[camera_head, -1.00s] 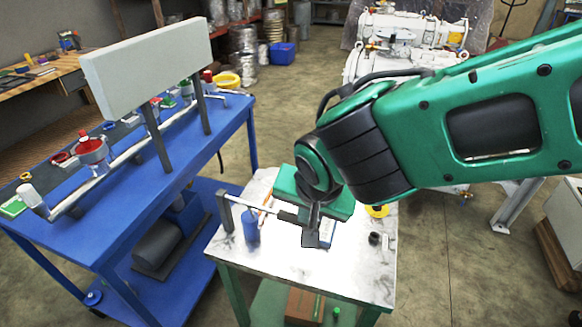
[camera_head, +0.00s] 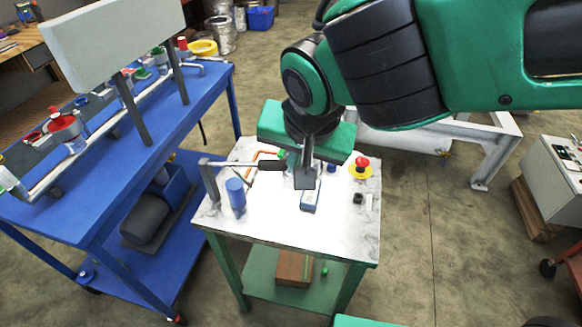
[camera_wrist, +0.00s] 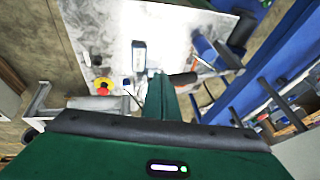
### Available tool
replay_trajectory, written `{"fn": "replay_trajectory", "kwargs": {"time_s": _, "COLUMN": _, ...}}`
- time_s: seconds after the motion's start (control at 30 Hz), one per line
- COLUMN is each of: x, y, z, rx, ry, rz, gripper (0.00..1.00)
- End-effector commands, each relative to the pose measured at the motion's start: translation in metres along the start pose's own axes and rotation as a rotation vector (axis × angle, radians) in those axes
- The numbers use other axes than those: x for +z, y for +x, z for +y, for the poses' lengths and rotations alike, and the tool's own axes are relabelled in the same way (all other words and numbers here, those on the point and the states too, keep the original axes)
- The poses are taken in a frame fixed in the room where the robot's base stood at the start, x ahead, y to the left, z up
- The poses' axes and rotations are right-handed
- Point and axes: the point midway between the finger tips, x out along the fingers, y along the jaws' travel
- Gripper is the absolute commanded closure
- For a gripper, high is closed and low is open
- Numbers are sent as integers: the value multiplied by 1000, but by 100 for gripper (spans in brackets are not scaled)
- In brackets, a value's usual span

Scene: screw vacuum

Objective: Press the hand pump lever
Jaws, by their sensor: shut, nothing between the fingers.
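The hand pump is on the white table: a blue cylinder (camera_head: 235,193) beside a grey upright post (camera_head: 210,188), with a lever (camera_head: 235,163) reaching right to a black grip (camera_head: 271,165). The lever looks about level. My gripper (camera_head: 305,180) is shut and empty, pointing down just right of the grip's end. I cannot tell whether they touch. In the wrist view, the black grip (camera_wrist: 183,79) shows just right of my green gripper (camera_wrist: 160,92), with the blue cylinder (camera_wrist: 204,47) beyond it.
A small blue and white box (camera_head: 310,199) lies below my gripper. A red and yellow emergency button (camera_head: 361,167) and a small black knob (camera_head: 358,198) are to the right on the white table (camera_head: 300,232). A blue cart (camera_head: 75,215) stands left.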

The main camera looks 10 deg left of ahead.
Motion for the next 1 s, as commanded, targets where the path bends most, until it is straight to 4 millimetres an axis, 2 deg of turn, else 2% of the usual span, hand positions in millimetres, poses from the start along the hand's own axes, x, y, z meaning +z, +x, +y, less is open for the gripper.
{"fn": "replay_trajectory", "kwargs": {"time_s": 0.03, "x": -2, "y": -11, "z": 1, "rx": -4, "ry": 2, "rz": 5, "gripper": 100}}
{"fn": "replay_trajectory", "kwargs": {"time_s": 0.2, "x": -1, "y": -39, "z": 5, "rx": -5, "ry": 2, "rz": 5, "gripper": 100}}
{"fn": "replay_trajectory", "kwargs": {"time_s": 0.4, "x": -1, "y": -62, "z": 9, "rx": -4, "ry": 2, "rz": 4, "gripper": 100}}
{"fn": "replay_trajectory", "kwargs": {"time_s": 0.6, "x": -1, "y": -69, "z": 11, "rx": -3, "ry": 1, "rz": 3, "gripper": 100}}
{"fn": "replay_trajectory", "kwargs": {"time_s": 1.0, "x": -1, "y": -69, "z": 11, "rx": -3, "ry": 2, "rz": 3, "gripper": 100}}
